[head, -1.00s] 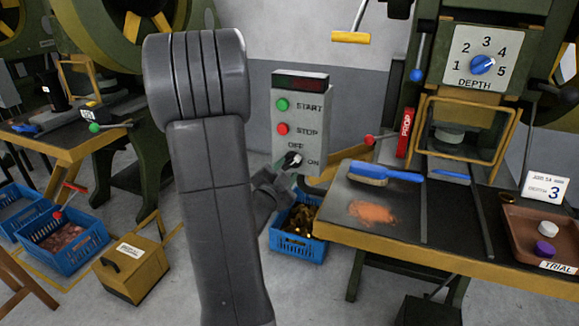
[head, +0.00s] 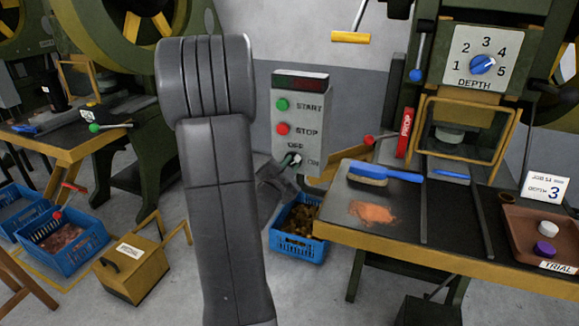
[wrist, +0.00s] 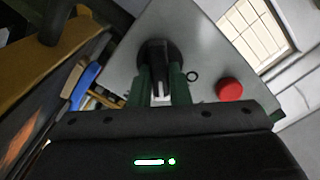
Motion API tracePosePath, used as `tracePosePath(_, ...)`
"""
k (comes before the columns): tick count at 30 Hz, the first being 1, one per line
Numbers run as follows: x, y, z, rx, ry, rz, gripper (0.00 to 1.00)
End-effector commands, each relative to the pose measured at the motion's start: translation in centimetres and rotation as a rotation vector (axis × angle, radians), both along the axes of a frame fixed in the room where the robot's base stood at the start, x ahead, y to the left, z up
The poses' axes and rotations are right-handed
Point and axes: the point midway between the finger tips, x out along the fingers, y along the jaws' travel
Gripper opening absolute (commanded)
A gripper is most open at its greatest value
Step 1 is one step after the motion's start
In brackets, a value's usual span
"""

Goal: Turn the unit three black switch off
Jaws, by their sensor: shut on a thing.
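The grey control box (head: 301,110) stands behind my arm in the head view, with a green START button (head: 282,104), a red STOP button (head: 282,129) and a black rotary switch (head: 297,160) marked OFF above and ON at lower right. My gripper (head: 291,160) is at the switch and covers much of it. In the wrist view the black switch (wrist: 158,58) sits between the two green fingers of my gripper (wrist: 161,82), which are shut on its handle. The red button (wrist: 229,89) is right of them. I cannot tell clearly which mark the handle points to.
A blue crate (head: 298,249) of copper-coloured pieces stands below the box. A work table (head: 400,240) with a blue-handled brush (head: 385,173) is at right. A yellow-framed guard (head: 460,130) and a red PROP piece (head: 405,133) stand behind it.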

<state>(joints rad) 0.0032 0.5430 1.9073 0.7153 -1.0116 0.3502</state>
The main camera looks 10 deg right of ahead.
Motion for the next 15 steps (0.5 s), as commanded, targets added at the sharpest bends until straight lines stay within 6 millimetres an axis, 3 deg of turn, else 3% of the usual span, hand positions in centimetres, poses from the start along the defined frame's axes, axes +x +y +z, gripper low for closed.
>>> tracePosePath(15,0.06,0.07,0.11,-0.232,0.155,-0.001,0.0)
